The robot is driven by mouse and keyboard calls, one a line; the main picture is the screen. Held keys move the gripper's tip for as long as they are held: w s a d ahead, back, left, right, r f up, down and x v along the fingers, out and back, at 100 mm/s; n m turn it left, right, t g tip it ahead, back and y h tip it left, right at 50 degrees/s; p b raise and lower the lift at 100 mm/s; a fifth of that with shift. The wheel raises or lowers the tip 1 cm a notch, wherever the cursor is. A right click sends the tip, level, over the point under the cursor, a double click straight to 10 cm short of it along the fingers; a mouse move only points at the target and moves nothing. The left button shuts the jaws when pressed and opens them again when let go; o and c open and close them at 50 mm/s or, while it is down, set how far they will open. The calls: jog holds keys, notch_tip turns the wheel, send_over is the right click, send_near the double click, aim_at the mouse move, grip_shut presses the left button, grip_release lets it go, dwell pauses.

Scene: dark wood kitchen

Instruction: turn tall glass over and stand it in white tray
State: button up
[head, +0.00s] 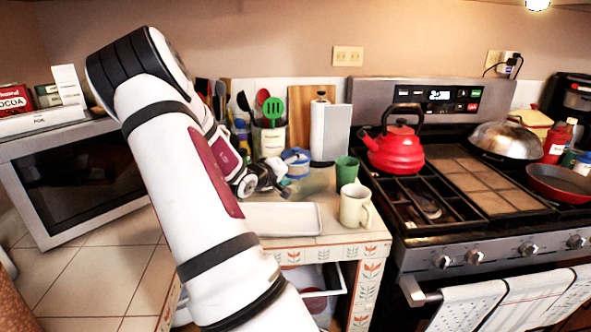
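The white tray (291,220) lies on the tiled counter beside the stove, its left part hidden behind my arm. My gripper (280,183) is small and dark in the head view, above and behind the tray's back edge. Its fingers are too small and overlapped to tell whether they are open or shut. I cannot clearly make out a tall clear glass; a faint greenish patch shows just right of the gripper, but I cannot tell what it is. The visible part of the tray looks empty.
A cream mug (353,206) stands at the tray's right end, with a green cup (346,171) behind it. The stove holds a red kettle (396,148).

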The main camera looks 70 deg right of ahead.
jog(key=v, duration=0.9)
jog(key=shift+a, duration=0.25)
jog(key=shift+r, duration=0.1)
jog(key=w+a+r+n+t+y+p, duration=0.1)
jog(key=w+a+r+t+y, duration=0.3)
jog(key=w+a, duration=0.5)
jog(key=w+a+r+n+t+y+p, duration=0.15)
jog(key=w+a+t+y, duration=0.35)
jog(key=a, duration=0.7)
jog(key=s+a+r+n+t+y, duration=0.1)
jog(key=a+r+y, duration=0.15)
jog(key=a, duration=0.55)
jog(key=s+a+r+n+t+y, duration=0.1)
jog(key=a+r+n+y, duration=0.15)
jog(key=a, duration=0.55)
jog(key=s+a+r+n+y+p, duration=0.1)
jog(key=s+a+r+p, duration=0.15)
jog(key=s+a, duration=0.4)
jog(key=s+a+g, duration=0.2)
jog(key=s, duration=0.5)
jog(key=s+a+r+n+g, duration=0.1)
jog(key=s+a+g, duration=0.1)
jog(key=s, duration=0.6)
jog(key=shift+s+r+h, duration=0.3)
jog(key=shift+r+h, duration=0.05)
jog(key=shift+h, duration=0.05)
